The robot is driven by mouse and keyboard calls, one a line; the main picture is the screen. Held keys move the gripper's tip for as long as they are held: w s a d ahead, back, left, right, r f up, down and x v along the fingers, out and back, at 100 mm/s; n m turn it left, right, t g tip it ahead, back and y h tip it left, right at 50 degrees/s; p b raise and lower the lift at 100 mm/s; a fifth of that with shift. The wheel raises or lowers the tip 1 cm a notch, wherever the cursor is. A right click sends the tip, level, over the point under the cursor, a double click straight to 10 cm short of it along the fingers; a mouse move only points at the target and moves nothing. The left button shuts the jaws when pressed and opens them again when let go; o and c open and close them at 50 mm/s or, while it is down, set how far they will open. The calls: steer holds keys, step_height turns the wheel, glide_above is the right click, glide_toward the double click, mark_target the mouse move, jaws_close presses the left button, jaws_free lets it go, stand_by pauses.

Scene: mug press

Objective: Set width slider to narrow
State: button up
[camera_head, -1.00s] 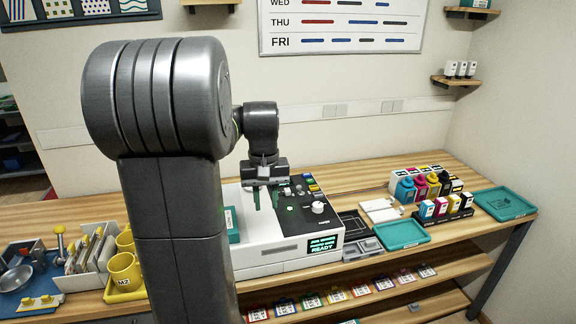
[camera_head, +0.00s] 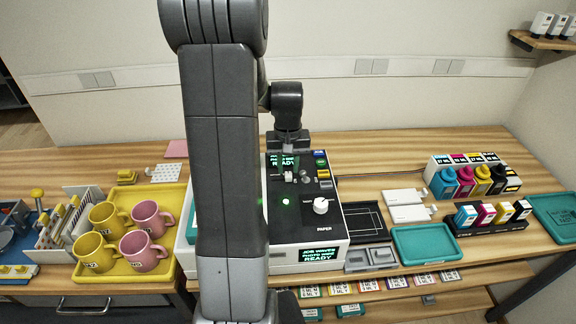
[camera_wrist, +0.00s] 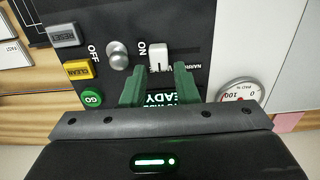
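The white machine (camera_head: 297,262) stands on the bench with a black control panel (camera_head: 292,228) on top. A white slider knob (camera_wrist: 158,56) sits on this panel, with ON lettering to its left and a partly hidden NARROW label to its right. It also shows in the head view (camera_head: 288,176). My gripper (camera_wrist: 159,73) is open and empty, its two green fingers apart. The slider knob shows in line with the gap between the fingertips; contact cannot be told. The fingers partly cover a lit display (camera_wrist: 161,99). In the head view my gripper (camera_head: 284,165) is at the panel's far part.
A silver toggle (camera_wrist: 118,56) stands beside the slider, near the grey RESET (camera_wrist: 63,35), yellow CLEAR (camera_wrist: 78,70) and green GO (camera_wrist: 92,98) buttons. A round gauge (camera_wrist: 241,92) is right. In the head view, a white dial (camera_head: 320,206) is nearer; a yellow mug tray (camera_head: 171,196) stands left.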

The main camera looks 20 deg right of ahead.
mark_target(274, 177)
steer(key=shift+f, duration=0.55)
jaws_close()
steer(key=shift+w+a+b, duration=0.15)
steer(key=shift+w+a, duration=0.15)
steer(key=shift+a, duration=0.65)
steer(key=shift+w+a+b, duration=0.15)
steer(key=shift+w+a, duration=0.1)
steer(key=shift+a, duration=0.7)
steer(key=shift+d, duration=0.1)
steer(key=shift+c, duration=0.8)
jaws_free()
steer(key=shift+o, duration=0.8)
steer(key=shift+a, duration=0.25)
